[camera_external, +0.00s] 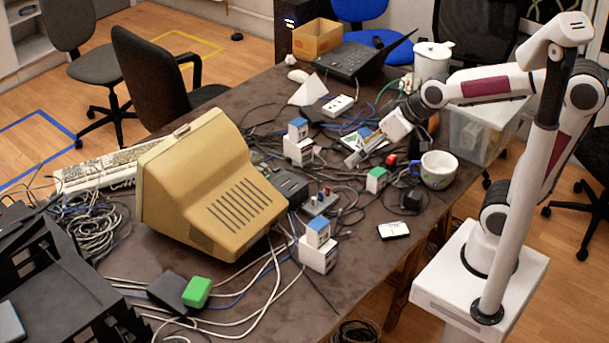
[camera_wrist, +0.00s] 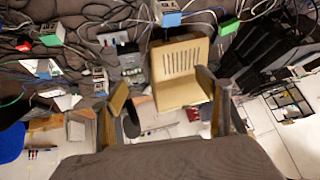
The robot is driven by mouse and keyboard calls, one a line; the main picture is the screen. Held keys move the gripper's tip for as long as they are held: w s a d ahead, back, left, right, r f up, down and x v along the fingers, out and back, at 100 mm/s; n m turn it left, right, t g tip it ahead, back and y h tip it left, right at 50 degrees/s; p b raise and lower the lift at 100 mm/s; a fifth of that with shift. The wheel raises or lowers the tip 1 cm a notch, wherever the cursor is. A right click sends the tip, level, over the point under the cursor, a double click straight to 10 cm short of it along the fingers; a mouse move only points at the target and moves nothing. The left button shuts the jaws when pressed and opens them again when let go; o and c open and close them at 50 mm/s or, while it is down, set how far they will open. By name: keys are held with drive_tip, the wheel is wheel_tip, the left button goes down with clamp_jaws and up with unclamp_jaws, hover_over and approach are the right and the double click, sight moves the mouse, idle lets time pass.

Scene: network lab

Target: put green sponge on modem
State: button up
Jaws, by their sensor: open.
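A bright green sponge (camera_external: 196,291) lies at the front left of the table, against or partly on a flat black box (camera_external: 165,290); I cannot tell which. The sponge also shows at the top of the wrist view (camera_wrist: 228,26). The black box may be the modem, but no label is readable. Another dark device (camera_external: 290,187) sits right of the beige monitor. My gripper (camera_external: 354,158) is open and empty over the far right part of the table, well away from the sponge. Its spread fingers show in the wrist view (camera_wrist: 163,95).
The bulky beige monitor (camera_external: 215,190) stands between my gripper and the sponge. Small blue-white boxes (camera_external: 317,247), a green-white box (camera_external: 376,180), a mug (camera_external: 437,169) and loose cables clutter the table. Black trays (camera_external: 65,290) stand at the left. Some bare table lies at the front right.

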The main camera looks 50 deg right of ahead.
drive_tip(key=s+d+f+m+g+h, duration=0.1)
drive_tip(key=s+d+h, duration=0.1)
drive_tip(key=s+d, duration=0.9)
drive_tip(key=s, duration=0.3)
drive_tip(key=shift+m+g+h, duration=0.3)
drive_tip(key=shift+m+g, duration=0.1)
drive_tip(key=shift+o, duration=0.4)
drive_tip(key=shift+s+a, duration=0.1)
drive_tip(key=o, duration=0.6)
drive_tip(key=shift+o, duration=0.2)
